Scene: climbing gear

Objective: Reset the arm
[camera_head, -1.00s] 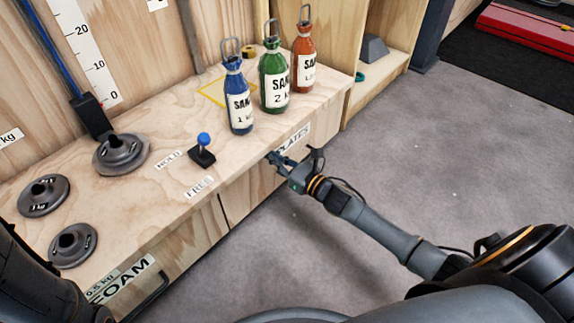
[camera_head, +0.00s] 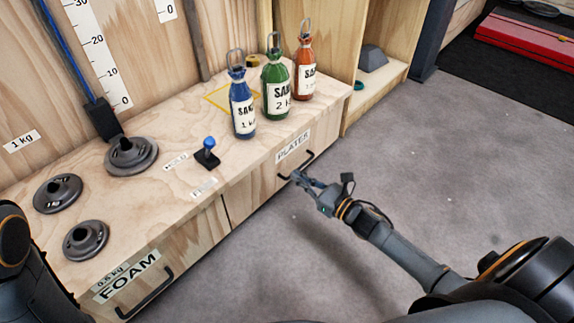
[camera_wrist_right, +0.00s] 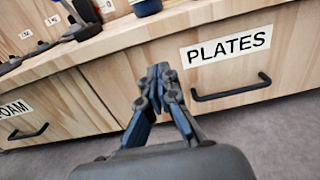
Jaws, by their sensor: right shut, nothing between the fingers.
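My right gripper (camera_head: 300,179) is shut and empty. In the head view it is over the grey floor in front of the bench, close to the black handle (camera_head: 296,165) of the PLATES drawer (camera_head: 268,178). In the right wrist view the gripper's fingertips (camera_wrist_right: 159,72) come together in front of the drawer fronts, left of the PLATES label, and the handle (camera_wrist_right: 232,92) is apart from them on the right. My left arm (camera_head: 25,255) shows at the lower left edge; its gripper is out of view.
The FOAM drawer (camera_head: 185,262) is closed.

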